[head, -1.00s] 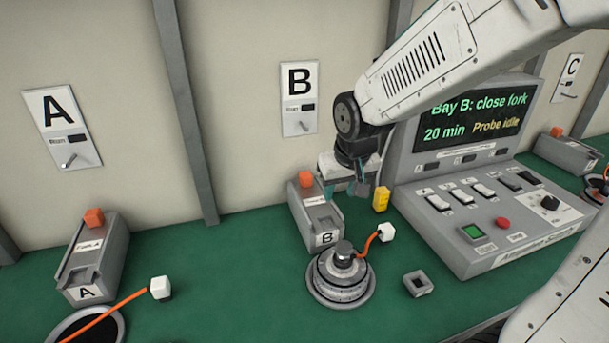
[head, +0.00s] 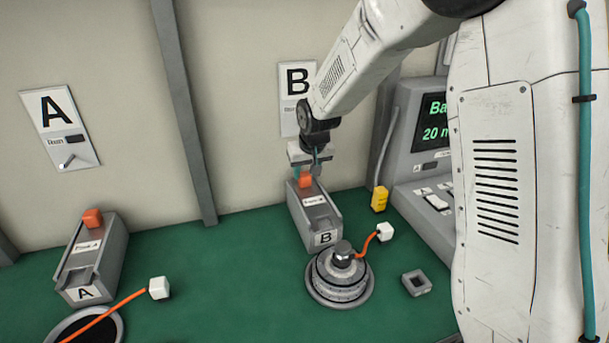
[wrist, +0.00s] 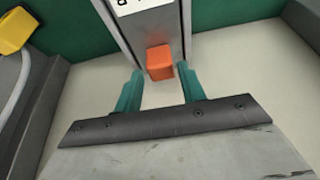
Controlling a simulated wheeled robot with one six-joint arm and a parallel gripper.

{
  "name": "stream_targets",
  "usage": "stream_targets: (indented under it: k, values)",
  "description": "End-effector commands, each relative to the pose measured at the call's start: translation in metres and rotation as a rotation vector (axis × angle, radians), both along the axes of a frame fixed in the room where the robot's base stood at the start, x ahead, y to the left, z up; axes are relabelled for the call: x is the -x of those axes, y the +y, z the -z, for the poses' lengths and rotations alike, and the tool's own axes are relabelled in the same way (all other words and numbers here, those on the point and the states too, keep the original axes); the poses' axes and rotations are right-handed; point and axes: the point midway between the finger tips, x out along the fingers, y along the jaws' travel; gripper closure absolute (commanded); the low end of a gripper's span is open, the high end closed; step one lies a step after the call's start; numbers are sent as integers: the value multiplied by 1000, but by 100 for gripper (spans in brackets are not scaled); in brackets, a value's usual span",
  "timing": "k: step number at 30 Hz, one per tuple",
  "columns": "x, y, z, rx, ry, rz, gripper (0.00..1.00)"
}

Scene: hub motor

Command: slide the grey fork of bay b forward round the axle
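The bay B fork unit (head: 328,222) is a grey channel marked B, standing on the green bench below the B sign. An orange knob (head: 305,181) sits at its rear end, and the grey fork (head: 314,202) with a white label lies in the channel. The hub motor (head: 340,280) stands just in front of it, with its axle (head: 342,252) upright on top. My gripper (head: 308,168) is above and behind the knob. In the wrist view my gripper (wrist: 160,76) is open, its teal fingers either side of the orange knob (wrist: 160,62); contact cannot be told.
An orange cable leads from the axle to a white plug (head: 385,231). A yellow block (head: 379,199) and a small grey socket (head: 416,283) stand to the right. The console (head: 420,170) is partly hidden by my arm.

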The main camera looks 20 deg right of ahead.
Motion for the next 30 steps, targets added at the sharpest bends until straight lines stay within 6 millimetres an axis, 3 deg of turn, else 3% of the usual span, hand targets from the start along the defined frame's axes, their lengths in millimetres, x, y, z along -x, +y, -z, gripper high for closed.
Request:
stream_targets:
  k: [1, 7, 18, 22, 23, 30]
  values:
    - [-9, 0, 1, 0, 1, 1, 60]
    - [-16, 0, 23, 0, 2, -1, 60]
    - [-18, 0, 27, 0, 0, -1, 60]
    - [-18, 0, 28, 0, 0, -1, 96]
    - [-18, 0, 27, 0, 0, -1, 100]
    - [-6, 1, 28, 0, 2, -1, 100]
